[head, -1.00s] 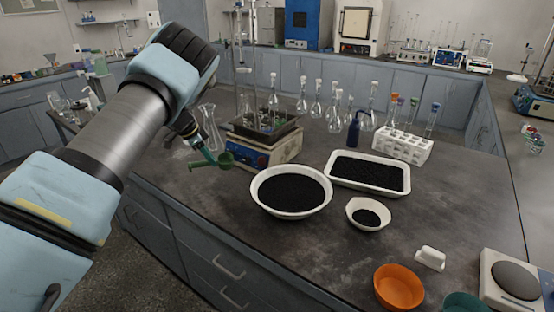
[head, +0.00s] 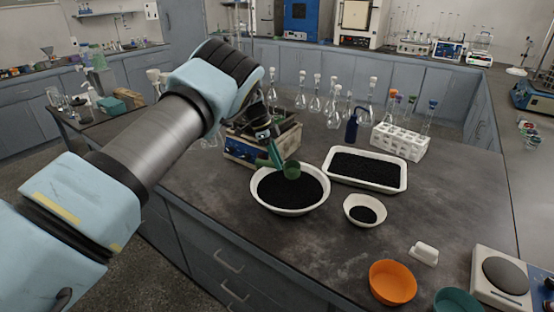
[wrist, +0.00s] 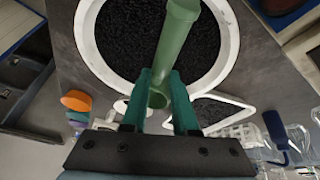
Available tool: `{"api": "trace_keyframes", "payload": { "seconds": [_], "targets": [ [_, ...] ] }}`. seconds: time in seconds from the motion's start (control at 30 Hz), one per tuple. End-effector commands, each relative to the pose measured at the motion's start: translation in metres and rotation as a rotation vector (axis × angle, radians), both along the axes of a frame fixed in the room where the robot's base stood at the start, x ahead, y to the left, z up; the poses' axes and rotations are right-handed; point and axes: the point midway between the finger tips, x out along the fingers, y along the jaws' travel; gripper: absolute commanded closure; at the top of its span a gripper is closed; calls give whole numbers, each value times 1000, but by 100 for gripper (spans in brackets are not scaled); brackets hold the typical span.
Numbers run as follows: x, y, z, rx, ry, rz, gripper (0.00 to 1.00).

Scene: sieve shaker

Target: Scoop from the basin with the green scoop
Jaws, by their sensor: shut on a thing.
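The green scoop (head: 291,170) is above the white round basin (head: 312,207), which holds black granules. My gripper (head: 274,157) is shut on the scoop and hangs over the far side of the basin. In the wrist view the teal fingers of my gripper (wrist: 163,98) sit on both sides of the green scoop (wrist: 173,50). The black granules in the basin (wrist: 88,40) show behind the scoop. I cannot tell how far above the granules the scoop is, and I see nothing in its cup.
A white rectangular tray (head: 396,187) and a small white bowl (head: 353,219), both with black granules, stand right of the basin. A hotplate-like device (head: 240,151) stands behind. An orange bowl (head: 392,282) and a scale (head: 497,291) are at front right. Bench space before the basin is clear.

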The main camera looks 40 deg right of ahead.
Motion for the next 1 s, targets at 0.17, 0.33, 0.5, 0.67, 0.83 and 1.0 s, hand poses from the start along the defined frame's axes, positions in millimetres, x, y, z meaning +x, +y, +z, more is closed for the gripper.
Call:
{"api": "trace_keyframes", "payload": {
  "seconds": [0.17,0.33,0.5,0.67,0.83,1.0],
  "targets": [
    [0,1,-1,-116,-63,5,100],
    [1,1,-5,-246,-142,8,100],
    [2,0,-10,-361,-207,10,100],
    [3,-2,-19,-442,-252,9,100],
    [3,-4,-26,-511,-295,8,100],
    [4,-5,-33,-577,-335,7,100]
  ]
}}
